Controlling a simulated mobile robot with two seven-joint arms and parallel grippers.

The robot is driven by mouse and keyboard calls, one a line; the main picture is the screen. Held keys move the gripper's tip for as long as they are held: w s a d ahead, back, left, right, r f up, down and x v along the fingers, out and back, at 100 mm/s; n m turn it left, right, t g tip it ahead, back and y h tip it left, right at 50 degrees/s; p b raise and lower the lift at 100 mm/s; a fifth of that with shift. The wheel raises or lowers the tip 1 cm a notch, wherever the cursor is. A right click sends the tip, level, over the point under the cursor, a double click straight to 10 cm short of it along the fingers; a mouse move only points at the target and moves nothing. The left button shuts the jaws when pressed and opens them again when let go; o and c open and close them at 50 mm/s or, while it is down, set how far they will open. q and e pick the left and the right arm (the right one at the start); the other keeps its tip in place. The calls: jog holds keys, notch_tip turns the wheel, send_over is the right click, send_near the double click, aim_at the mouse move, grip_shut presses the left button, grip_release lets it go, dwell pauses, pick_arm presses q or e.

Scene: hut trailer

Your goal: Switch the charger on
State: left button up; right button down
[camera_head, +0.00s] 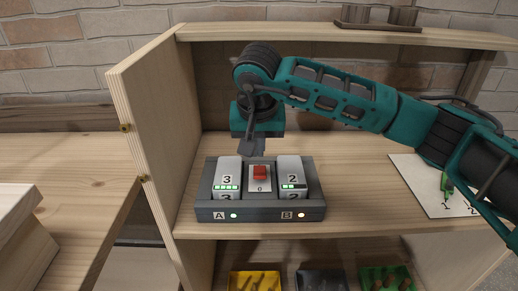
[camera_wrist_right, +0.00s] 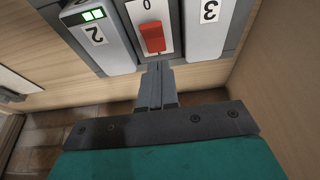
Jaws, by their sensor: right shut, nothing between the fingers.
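The charger (camera_head: 260,215) is a dark grey unit on the wooden shelf. Battery 3 (camera_head: 227,172) sits in its left bay and battery 2 (camera_head: 290,172) in its right bay. The red switch (camera_head: 260,173) is on a light plate between them, with a "0" on its near side. My right gripper (camera_head: 256,152) is shut and empty, pointing down just behind the switch plate. In the right wrist view its fingertips (camera_wrist_right: 157,72) are close to the red switch (camera_wrist_right: 152,38); contact cannot be told. My left gripper is not in view.
A wooden side wall (camera_head: 150,130) stands left of the charger, and an upper shelf board (camera_head: 300,35) is above. A numbered sheet (camera_head: 415,185) with a green item (camera_head: 446,185) lies at right. Yellow, black and green bins are below. The shelf between charger and sheet is clear.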

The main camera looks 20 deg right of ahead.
aim_at(257, 173)
notch_tip(257, 173, up, 10)
dwell(0.3)
